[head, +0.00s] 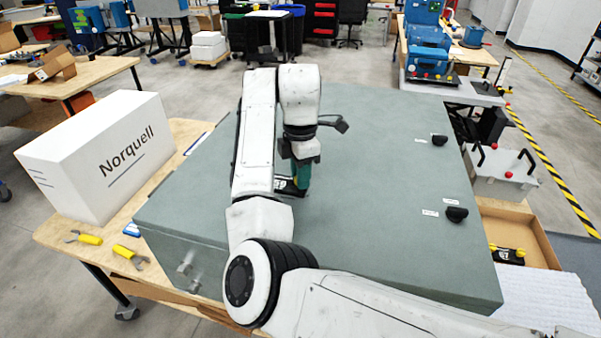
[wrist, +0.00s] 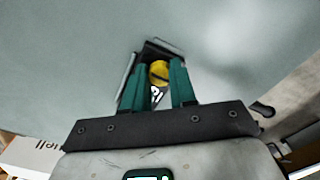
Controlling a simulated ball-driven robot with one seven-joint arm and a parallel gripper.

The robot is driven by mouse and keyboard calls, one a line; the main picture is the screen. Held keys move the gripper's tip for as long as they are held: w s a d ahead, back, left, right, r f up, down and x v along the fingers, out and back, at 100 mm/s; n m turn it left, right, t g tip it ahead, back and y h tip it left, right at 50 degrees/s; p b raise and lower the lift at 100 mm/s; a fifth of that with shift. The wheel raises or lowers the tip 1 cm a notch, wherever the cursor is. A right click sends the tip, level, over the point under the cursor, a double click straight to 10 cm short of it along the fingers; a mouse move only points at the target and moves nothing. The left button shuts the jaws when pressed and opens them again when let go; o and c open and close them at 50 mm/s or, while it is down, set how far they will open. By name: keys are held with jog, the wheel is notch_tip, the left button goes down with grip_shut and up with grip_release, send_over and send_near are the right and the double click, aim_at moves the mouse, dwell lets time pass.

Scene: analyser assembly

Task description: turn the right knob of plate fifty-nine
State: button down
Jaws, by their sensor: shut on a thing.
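My gripper (head: 301,181) points down onto the top of a large grey-green cabinet (head: 375,150). Its green fingers (wrist: 158,92) are shut on a yellow knob (wrist: 159,71) with a dark line across its face. The knob sits on a small black plate (wrist: 165,46) with white digits, partly hidden by the fingers; I cannot read the full number. In the head view the plate (head: 284,187) shows just left of the fingers, on the cabinet top. The plate's other knob is not seen.
Black handles (head: 456,214) with white labels stand on the cabinet's right side. An open box (head: 541,241) at the right holds another black plate with yellow knobs (head: 508,254). A white Norquell box (head: 98,160) and yellow-handled tools (head: 128,253) lie at the left.

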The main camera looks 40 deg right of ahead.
jog(key=n, duration=0.6)
jog(key=shift+f, duration=0.25)
jog(key=n, duration=0.5)
jog(key=shift+n, duration=0.4)
jog(key=c, duration=0.9)
grip_release()
jog(key=shift+r, duration=0.15)
jog(key=shift+w, duration=0.1)
